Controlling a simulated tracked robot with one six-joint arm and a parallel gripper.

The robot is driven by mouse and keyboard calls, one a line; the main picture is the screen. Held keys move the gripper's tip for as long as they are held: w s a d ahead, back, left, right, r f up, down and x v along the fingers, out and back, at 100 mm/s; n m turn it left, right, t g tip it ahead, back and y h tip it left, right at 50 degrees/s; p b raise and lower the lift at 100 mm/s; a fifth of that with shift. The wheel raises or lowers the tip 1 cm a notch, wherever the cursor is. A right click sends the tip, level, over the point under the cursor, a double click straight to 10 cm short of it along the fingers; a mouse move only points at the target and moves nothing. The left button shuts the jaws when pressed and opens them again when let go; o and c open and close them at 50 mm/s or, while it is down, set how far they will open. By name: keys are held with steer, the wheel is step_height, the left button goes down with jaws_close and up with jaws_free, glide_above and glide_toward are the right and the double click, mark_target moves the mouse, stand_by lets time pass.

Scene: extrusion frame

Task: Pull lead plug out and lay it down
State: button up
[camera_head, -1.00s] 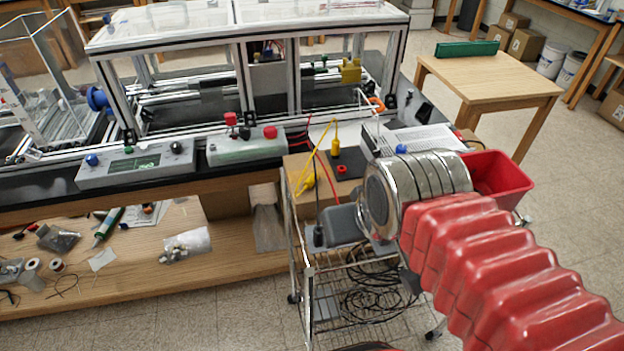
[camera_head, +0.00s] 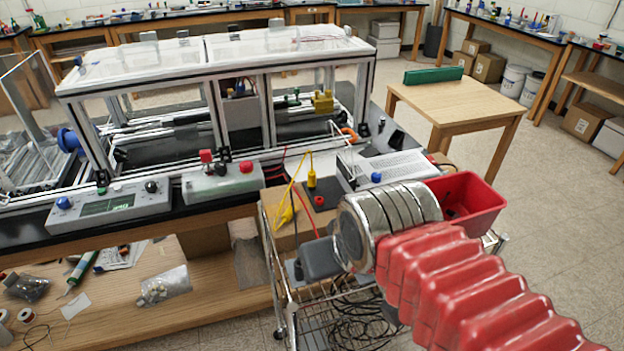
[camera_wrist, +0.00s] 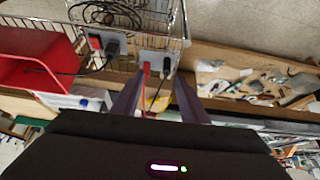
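In the head view a yellow plug (camera_head: 312,180) with a yellow lead stands upright in a dark plate (camera_head: 330,193) beside a red socket. A second yellow plug or lead end (camera_head: 288,214) shows at the left side of the cardboard box. In the wrist view a red plug (camera_wrist: 146,68) and a black plug (camera_wrist: 166,66) stand at a pale plate (camera_wrist: 155,56). Yellow lead runs between my fingers nearer the camera. My gripper (camera_wrist: 157,78) is open, its two dark fingers apart with nothing visibly clamped. In the head view my arm hides the fingers.
A wire cart (camera_head: 330,315) with coiled black cable stands below my arm. A red bin (camera_head: 466,199) is beside my wrist. The bench holds a framed apparatus (camera_head: 215,50) and control boxes (camera_head: 222,182). A small wooden table (camera_head: 465,100) stands right, mostly bare.

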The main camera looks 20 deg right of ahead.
steer(key=shift+w, duration=0.1)
steer(key=shift+c, duration=0.2)
steer(key=w+d+r+m+g, duration=0.1)
steer(key=w+r+m, duration=0.4)
steer(key=w, duration=0.3)
steer(key=m+g, duration=0.4)
steer(key=m, duration=0.9)
glide_toward(312, 172)
steer(key=shift+s+a+f, duration=0.2)
steer(key=shift+s+f, duration=0.05)
steer(key=shift+f, duration=0.15)
steer(key=shift+w+d+f+g, duration=0.2)
steer(key=shift+w+f+g, duration=0.15)
steer(key=shift+w, duration=0.1)
steer(key=shift+f, duration=0.1)
steer(key=shift+f, duration=4.4)
